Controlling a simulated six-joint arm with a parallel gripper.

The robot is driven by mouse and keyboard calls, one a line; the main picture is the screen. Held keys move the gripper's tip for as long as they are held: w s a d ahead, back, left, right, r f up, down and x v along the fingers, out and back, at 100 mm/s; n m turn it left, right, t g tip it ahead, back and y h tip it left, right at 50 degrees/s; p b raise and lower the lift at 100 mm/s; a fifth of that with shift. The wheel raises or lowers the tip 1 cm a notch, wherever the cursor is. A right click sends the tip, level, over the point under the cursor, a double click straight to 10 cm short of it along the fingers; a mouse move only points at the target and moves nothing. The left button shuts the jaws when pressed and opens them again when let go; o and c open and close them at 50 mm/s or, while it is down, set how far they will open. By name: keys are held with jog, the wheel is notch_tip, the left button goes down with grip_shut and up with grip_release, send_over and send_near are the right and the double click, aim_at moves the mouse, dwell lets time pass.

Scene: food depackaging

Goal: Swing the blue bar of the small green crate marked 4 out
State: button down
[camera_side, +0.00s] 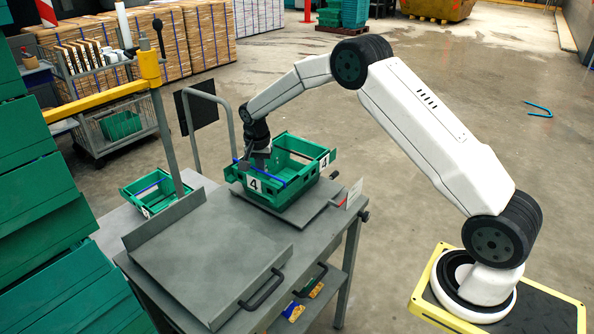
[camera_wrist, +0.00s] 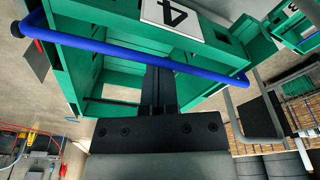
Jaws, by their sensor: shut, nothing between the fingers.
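The small green crate (camera_side: 312,152) marked 4 stands on a grey platform on the cart, with white 4 labels on its sides. In the wrist view its green wall (camera_wrist: 85,75) and a 4 label (camera_wrist: 173,17) show close up. Its blue bar (camera_wrist: 90,43) runs across the wrist view from upper left to right, bent at the right end; a little of the bar (camera_side: 292,183) shows in the side view. My gripper (camera_side: 245,164) is at the crate's left end. Its shut, empty fingers (camera_wrist: 158,72) reach the bar's line in the wrist view; I cannot tell whether they touch it.
A second green crate (camera_side: 137,188) with a blue bar sits left on the cart, behind a grey raised plate (camera_side: 210,255) with a black handle. A yellow rail (camera_side: 100,102) and metal posts stand behind. Stacked green crates (camera_side: 45,200) fill the left edge.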

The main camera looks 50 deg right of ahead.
jog(key=shift+s+a+f, duration=0.1)
jog(key=shift+a+f, duration=0.25)
jog(key=shift+a, duration=0.05)
dwell(0.4)
jog(key=shift+r, duration=0.2)
dwell(0.4)
notch_tip(320, 180, up, 8)
jog(key=d, duration=0.1)
dwell(0.9)
dwell(0.3)
jog(key=s+a+n, duration=0.3)
jog(key=s+n, duration=0.1)
jog(key=s, duration=0.5)
jog(key=s+a+f+n+t+y, duration=0.1)
jog(key=s+a+n, duration=0.3)
jog(key=s, duration=0.6)
jog(key=s+a+f+n, duration=0.1)
jog(key=s+a+n, duration=0.3)
jog(key=s, duration=0.5)
jog(key=shift+s+a+t+y, duration=0.15)
jog(key=shift+s+t+y, duration=0.15)
jog(key=shift+s, duration=0.05)
